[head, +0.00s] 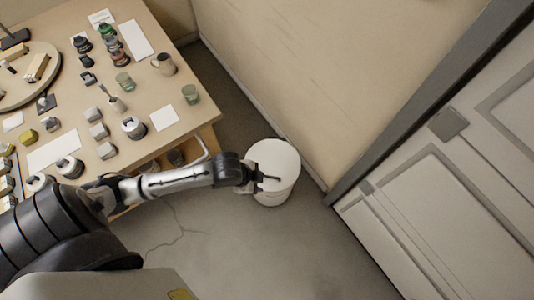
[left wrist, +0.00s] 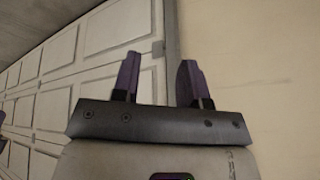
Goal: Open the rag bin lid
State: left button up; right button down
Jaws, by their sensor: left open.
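The rag bin (head: 275,168) is a round white bin standing on the floor in the corner between the table and the door. Its lid looks shut, a pale flat disc on top. My left gripper (head: 268,182) reaches in from the left, with its fingers over the bin's left part in the head view. Whether it touches the lid cannot be told. In the left wrist view the two dark fingers (left wrist: 158,80) are apart with nothing between them. The bin does not show in that view. My right gripper is not in view.
A wooden table (head: 175,90) with cups, jars and blocks fills the upper left. A beige wall (head: 300,70) stands behind the bin. A grey panelled door (head: 450,200) is at the right. The floor (head: 240,245) in front of the bin is clear.

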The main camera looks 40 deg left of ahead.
pick_arm(q)
jog(key=w+a+f+m+b, duration=0.1)
jog(key=w+a+f+b, duration=0.1)
jog(key=f+b, duration=0.3)
jog(key=w+a+f+b, duration=0.1)
jog(key=a+f+b, duration=0.1)
jog(key=f+b, duration=0.35)
jog(key=b, duration=1)
send_near(268, 177)
jog(key=shift+m, duration=0.4)
jog(key=b+x, duration=0.7)
jog(key=x, duration=0.1)
jog(key=shift+w+f, duration=0.1)
jog(key=shift+f, duration=0.1)
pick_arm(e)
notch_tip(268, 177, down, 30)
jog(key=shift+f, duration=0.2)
pick_arm(q)
jog(key=shift+c, duration=1.3)
grip_shut()
